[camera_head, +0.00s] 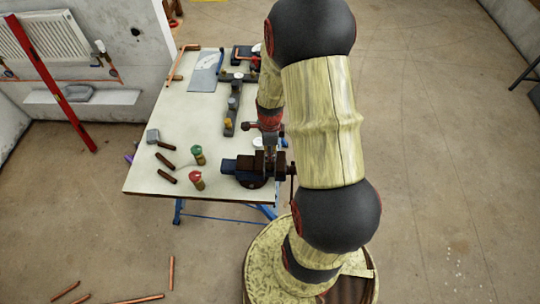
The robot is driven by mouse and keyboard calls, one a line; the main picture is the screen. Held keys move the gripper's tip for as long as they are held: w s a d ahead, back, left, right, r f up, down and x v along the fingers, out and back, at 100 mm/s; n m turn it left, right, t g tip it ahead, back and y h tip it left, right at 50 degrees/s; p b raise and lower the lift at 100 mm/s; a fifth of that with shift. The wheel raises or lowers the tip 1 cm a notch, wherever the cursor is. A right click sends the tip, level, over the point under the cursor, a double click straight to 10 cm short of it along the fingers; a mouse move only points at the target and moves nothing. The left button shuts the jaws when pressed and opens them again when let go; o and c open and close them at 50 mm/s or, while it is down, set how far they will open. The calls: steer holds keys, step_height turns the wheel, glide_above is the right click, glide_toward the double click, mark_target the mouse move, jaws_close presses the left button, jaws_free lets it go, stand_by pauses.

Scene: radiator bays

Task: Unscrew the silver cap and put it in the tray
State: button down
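My gripper (269,146) points down over the dark blue vise (246,168) at the right edge of the white worktable. My arm covers part of this area, and the gap between the fingers is too small to make out. A small pale round piece (257,142) shows just left of the gripper; I cannot tell whether it is the silver cap. Whatever sits in the vise jaws is mostly hidden. A flat grey sheet or tray (204,74) lies at the table's back left; I cannot tell whether it is the task's tray.
The worktable (150,185) also holds a dark bar with fittings (234,102), a green-topped item (198,155), a red-topped item (196,180), a hammer (161,141) and a dark rod (166,159). A red level (54,82) leans by a radiator (48,38). Copper pipes (171,272) lie on the floor.

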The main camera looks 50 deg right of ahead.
steer(key=n, duration=0.7)
steer(key=shift+n, duration=0.4)
steer(key=n, duration=1.6)
steer(key=shift+n, duration=0.3)
steer(key=c, duration=1.6)
jaws_free()
